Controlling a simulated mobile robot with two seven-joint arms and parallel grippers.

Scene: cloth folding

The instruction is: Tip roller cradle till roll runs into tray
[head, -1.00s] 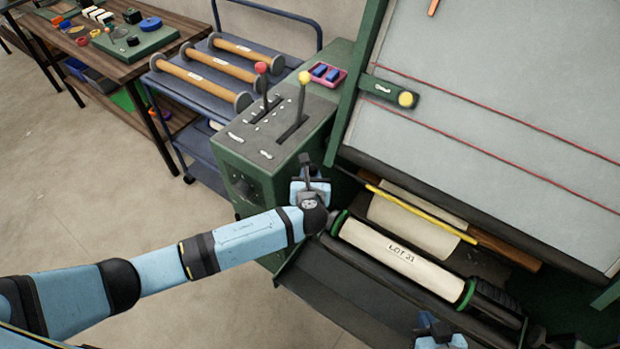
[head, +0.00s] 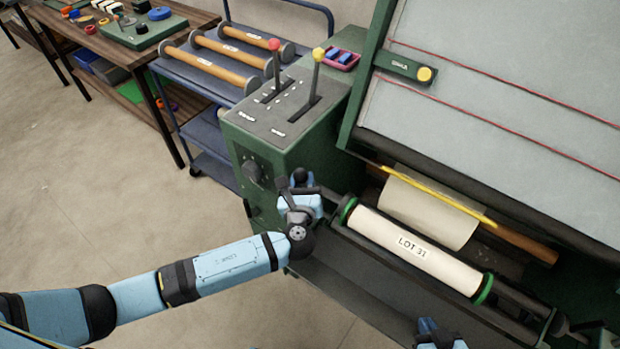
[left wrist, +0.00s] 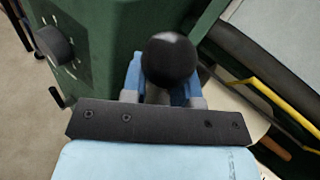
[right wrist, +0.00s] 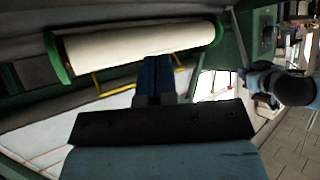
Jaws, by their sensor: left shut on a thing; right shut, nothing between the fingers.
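The pale roll labelled LOT 31 (head: 405,246), with green end rings, lies in the dark cradle (head: 345,236) on the green machine. It also shows in the right wrist view (right wrist: 140,45). My left gripper (head: 299,190) is at the cradle's left end, beside the green cabinet. In the left wrist view its blue fingers are shut around a black ball knob (left wrist: 169,60). My right gripper (head: 430,328) is shut and empty, in front of the roll's right part. A dark, tray-like sloping surface (head: 345,288) runs below and in front of the roll; its inside is partly hidden.
The green cabinet (head: 262,165) carries red- and yellow-knobbed levers. A blue cart (head: 215,88) with several wooden rollers stands behind it. A yellow bar (head: 440,196) and a hanging pale sheet (head: 425,215) lie just behind the roll. Open floor (head: 110,200) is at left.

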